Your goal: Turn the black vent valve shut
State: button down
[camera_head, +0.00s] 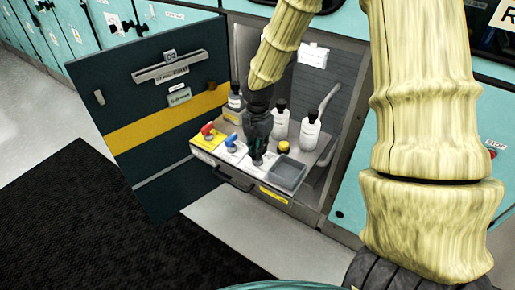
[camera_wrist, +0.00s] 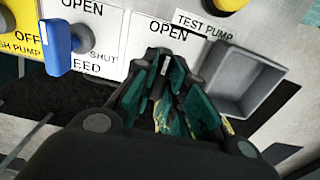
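The black vent valve is mostly hidden by my gripper (camera_head: 257,155) in the head view, at the right end of a row of valves on the pull-out shelf. In the wrist view my gripper (camera_wrist: 172,85) has its teal-padded fingers down at the panel just below an OPEN label (camera_wrist: 168,32). A dark shape with a white line, which looks like the black vent valve (camera_wrist: 165,66), shows between or beside the fingertips. I cannot tell whether the fingers press on it. Its SHUT label is hidden.
A blue valve (camera_wrist: 58,37) stands left of my gripper, and a red valve (camera_head: 207,131) further left. A grey open bin (camera_wrist: 243,80) is close on the right. A yellow knob (camera_head: 284,147) and white bottles (camera_head: 310,131) stand behind. The dark cabinet door (camera_head: 150,115) hangs open at left.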

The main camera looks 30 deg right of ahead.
jog(key=shift+r+m+p, duration=0.15)
jog(key=shift+m+p, duration=0.15)
jog(key=shift+p, duration=0.3)
jog(key=shift+r+m+p, duration=0.1)
jog(key=shift+m+p, duration=0.9)
jog(key=shift+p, duration=0.15)
jog(key=m+p, duration=0.4)
jog(key=m, duration=0.1)
jog(key=shift+m, duration=0.3)
jog(key=m+p, duration=0.3)
jog(key=m, duration=0.1)
jog(key=m+p, duration=0.2)
jog(key=m, duration=0.3)
jog(key=shift+f, duration=0.2)
jog(key=shift+m, duration=0.4)
jog(key=c, duration=1.4)
grip_release()
jog(key=shift+c, duration=0.2)
